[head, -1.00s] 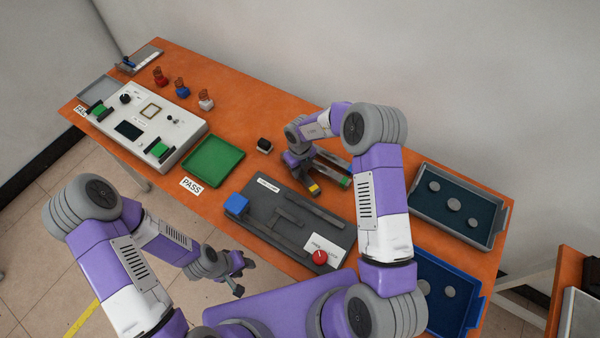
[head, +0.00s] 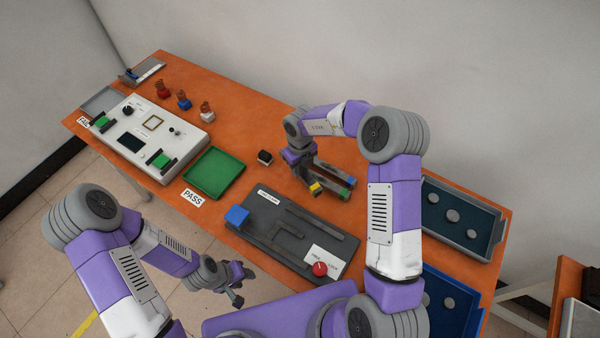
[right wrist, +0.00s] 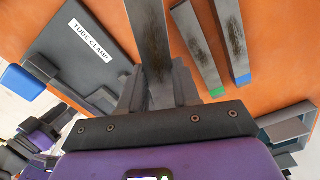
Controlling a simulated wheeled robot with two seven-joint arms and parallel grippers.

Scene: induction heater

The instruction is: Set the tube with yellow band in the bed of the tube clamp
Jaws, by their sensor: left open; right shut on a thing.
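My right gripper (head: 308,172) is shut on the tube with yellow band (head: 316,188). My fingers hide part of this tube in the head view. In the right wrist view the held tube (right wrist: 149,40) sticks out between the fingers, its banded end out of sight. The tube clamp (head: 262,232) is a dark grey plate with a raised bed, a blue block (head: 237,216) and a red knob (head: 320,268). The held tube is apart from it, beyond its far edge. My left gripper (head: 238,285) is open and empty, left of the clamp, off the table's front edge.
Tubes with a green band (right wrist: 198,48) and a blue band (right wrist: 232,42) lie beside the held tube. A small black block (head: 265,157) and a green tray (head: 214,173) lie to the left. Trays with grey discs (head: 492,240) stand at the right.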

